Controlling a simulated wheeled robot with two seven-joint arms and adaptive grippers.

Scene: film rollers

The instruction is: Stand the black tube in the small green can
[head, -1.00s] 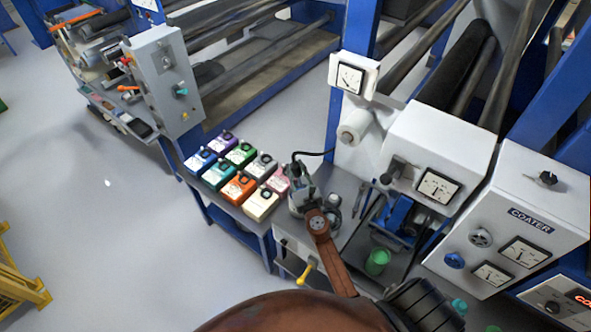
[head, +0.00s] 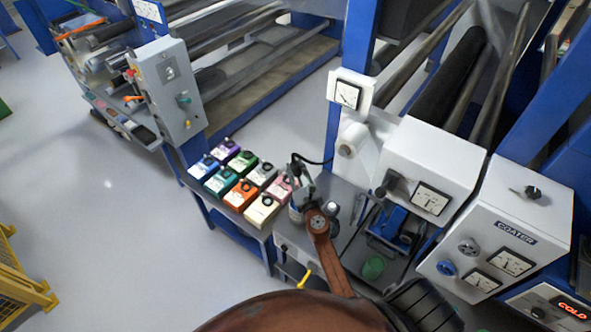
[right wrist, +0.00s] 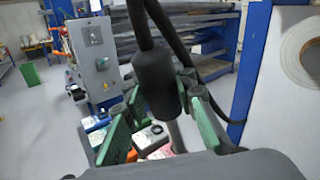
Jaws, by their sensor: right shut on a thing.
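The small green can (head: 373,268) stands on the grey bench, in front of the blue device, in the head view. My right gripper (head: 303,187) is over the bench, left of and beyond the can, and apart from it. In the right wrist view the green-padded fingers (right wrist: 158,112) are shut on a dark cylinder (right wrist: 156,80), which looks like the black tube. Black cords show above and beside it. Its lower end is hard to make out. The can is not seen in the wrist view. My left gripper is not in view.
Several coloured boxes (head: 240,193) sit in rows on the bench to the left. White coater panels (head: 505,240) and a blue device (head: 398,222) flank the can. A white roll (head: 352,139) stands behind.

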